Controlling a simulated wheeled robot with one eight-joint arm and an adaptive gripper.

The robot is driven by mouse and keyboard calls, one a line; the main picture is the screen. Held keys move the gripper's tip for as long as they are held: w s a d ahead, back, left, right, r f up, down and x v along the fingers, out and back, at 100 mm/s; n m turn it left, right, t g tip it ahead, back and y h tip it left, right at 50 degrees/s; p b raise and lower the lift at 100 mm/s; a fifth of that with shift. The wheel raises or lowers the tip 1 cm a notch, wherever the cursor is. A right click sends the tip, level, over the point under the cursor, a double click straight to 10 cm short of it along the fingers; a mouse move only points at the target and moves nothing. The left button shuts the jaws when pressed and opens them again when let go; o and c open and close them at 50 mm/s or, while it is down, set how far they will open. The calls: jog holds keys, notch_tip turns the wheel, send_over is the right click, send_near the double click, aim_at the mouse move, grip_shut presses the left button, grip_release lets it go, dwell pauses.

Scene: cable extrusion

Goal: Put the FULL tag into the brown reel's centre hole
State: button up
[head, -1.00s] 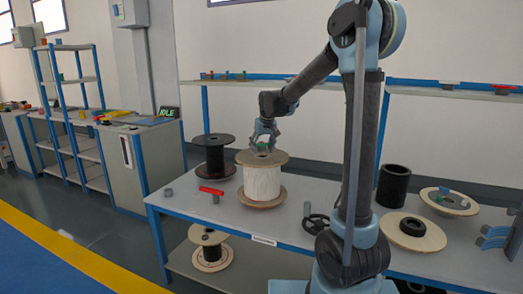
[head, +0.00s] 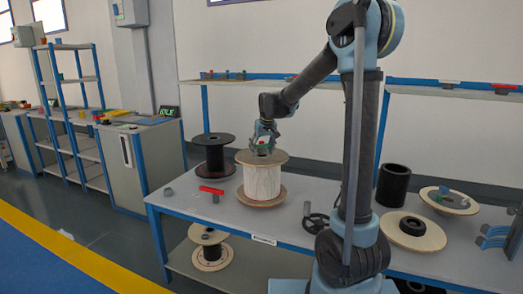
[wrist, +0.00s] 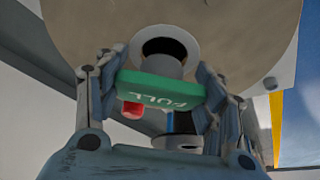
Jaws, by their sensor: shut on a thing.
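The brown reel (head: 262,181), with brown flanges and a pale winding, stands upright on the table. In the wrist view its upper flange (wrist: 225,35) fills the top, with the dark centre hole (wrist: 165,46) inside a pale ring. My gripper (head: 263,148) is over this flange, near its centre. In the wrist view my gripper (wrist: 162,88) is shut on the green FULL tag (wrist: 160,91). A grey stub sits between the tag and the hole; I cannot tell whether it enters the hole. The tag is small and partly hidden by the fingers in the head view.
A dark reel (head: 213,153) stands close behind, to the left. A red item (head: 211,190) and small grey parts lie at the front left. A handwheel (head: 315,221), black cylinder (head: 394,185) and loose flanges (head: 413,233) are to the right. A shelf (head: 230,81) runs behind.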

jog(key=shift+s+d+f, duration=0.1)
jog(key=shift+f, duration=0.2)
jog(key=o, duration=1.3)
jog(key=shift+o, duration=0.2)
jog(key=shift+f, duration=0.2)
jog(key=shift+r, duration=0.1)
jog(key=v, duration=1.1)
